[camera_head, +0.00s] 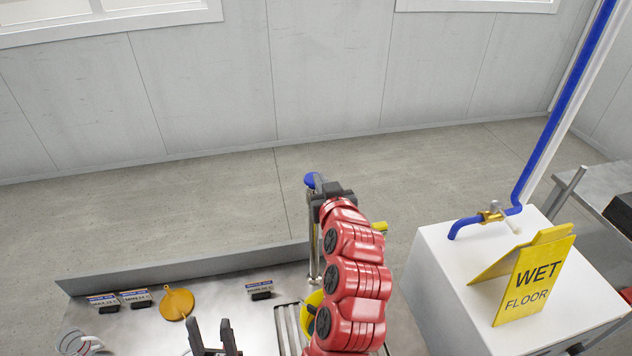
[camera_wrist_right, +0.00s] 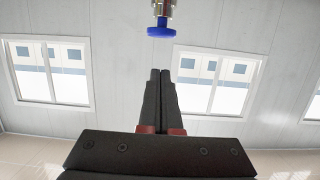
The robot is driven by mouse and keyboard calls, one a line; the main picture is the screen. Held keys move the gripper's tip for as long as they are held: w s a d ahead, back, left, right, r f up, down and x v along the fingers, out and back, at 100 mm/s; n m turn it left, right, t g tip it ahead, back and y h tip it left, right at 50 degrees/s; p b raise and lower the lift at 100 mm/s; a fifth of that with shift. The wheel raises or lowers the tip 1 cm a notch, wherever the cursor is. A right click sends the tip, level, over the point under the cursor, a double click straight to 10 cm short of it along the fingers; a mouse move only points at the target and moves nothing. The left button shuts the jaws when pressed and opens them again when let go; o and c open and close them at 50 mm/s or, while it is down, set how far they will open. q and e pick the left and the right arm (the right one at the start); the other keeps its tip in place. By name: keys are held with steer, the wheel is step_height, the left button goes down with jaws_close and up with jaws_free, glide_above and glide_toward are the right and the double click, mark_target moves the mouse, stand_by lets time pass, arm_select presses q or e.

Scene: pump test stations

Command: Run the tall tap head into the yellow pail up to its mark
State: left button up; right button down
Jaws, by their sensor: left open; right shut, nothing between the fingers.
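The tall tap (camera_head: 313,245) is a thin upright metal pipe at the back of the steel counter. Its blue knob (camera_head: 312,180) is at the top, and it shows above my fingertips in the right wrist view (camera_wrist_right: 161,31). My right gripper (camera_head: 324,189) is close beside the knob, shut and empty; whether it touches cannot be told. The yellow pail (camera_head: 308,312) stands low by the tap, mostly hidden behind my red right arm. Its mark, its inside and any water are not visible. My left gripper (camera_head: 215,342) is open and empty over the counter's front.
An orange disc (camera_head: 177,303) and small label cards (camera_head: 260,286) lie on the steel counter (camera_head: 215,305). A slatted grate (camera_head: 283,326) is beside the pail. At right, a white cabinet (camera_head: 450,290) carries a yellow wet-floor sign (camera_head: 535,283) and a brass tap (camera_head: 491,216) on blue pipe.

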steer(key=p+v, duration=0.1)
steer(key=p, duration=0.2)
steer(key=p+v, duration=0.2)
steer(key=p, duration=0.1)
steer(key=p+v, duration=0.2)
steer(key=p, duration=0.1)
steer(key=shift+a+r, duration=0.15)
steer(key=shift+r, duration=0.1)
steer(key=shift+w, duration=0.1)
